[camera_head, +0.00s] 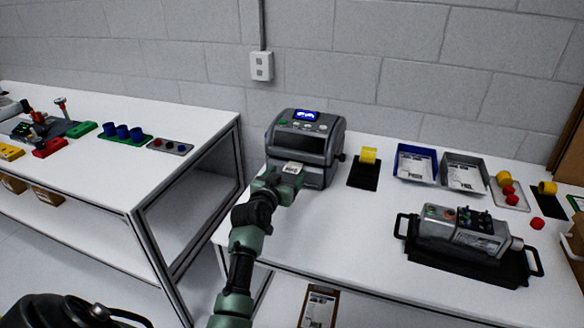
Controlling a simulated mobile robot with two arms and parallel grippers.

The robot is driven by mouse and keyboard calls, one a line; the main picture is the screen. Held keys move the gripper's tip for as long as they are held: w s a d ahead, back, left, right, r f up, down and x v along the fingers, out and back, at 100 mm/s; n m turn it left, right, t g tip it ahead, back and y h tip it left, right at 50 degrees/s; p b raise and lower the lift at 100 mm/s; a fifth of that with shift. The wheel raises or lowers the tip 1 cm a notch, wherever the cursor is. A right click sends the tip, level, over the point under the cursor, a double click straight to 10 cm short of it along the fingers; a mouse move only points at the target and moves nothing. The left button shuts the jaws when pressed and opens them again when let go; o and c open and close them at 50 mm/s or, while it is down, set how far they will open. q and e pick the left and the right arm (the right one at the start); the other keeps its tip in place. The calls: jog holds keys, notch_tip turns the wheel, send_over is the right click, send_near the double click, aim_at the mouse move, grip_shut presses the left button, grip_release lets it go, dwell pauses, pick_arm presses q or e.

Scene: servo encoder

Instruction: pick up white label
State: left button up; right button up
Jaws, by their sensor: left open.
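A small white label (292,168) with dark print shows at the front of the dark grey label printer (306,141). The printer stands at the back left of the right-hand table and has a lit blue screen. My left gripper (284,178) is open, right at the label, in front of the printer's lower face. The arm hides part of the printer front. I cannot tell whether the fingers touch the label. My right gripper is not in view.
On the right-hand table (335,220), a grey device (462,231) lies on a black carrier with handles. A yellow roll (368,155), a blue tray (416,163) and a grey tray (464,172) stand behind. Another table (100,170) is at the left, across a gap.

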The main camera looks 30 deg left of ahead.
aim_at(291, 170)
pick_arm(q)
jog(key=x, duration=0.3)
jog(key=shift+w+f, duration=0.15)
jog(key=shift+w, duration=0.05)
jog(key=shift+a, duration=0.1)
jog(key=c, duration=1.4)
jog(key=shift+c, duration=0.2)
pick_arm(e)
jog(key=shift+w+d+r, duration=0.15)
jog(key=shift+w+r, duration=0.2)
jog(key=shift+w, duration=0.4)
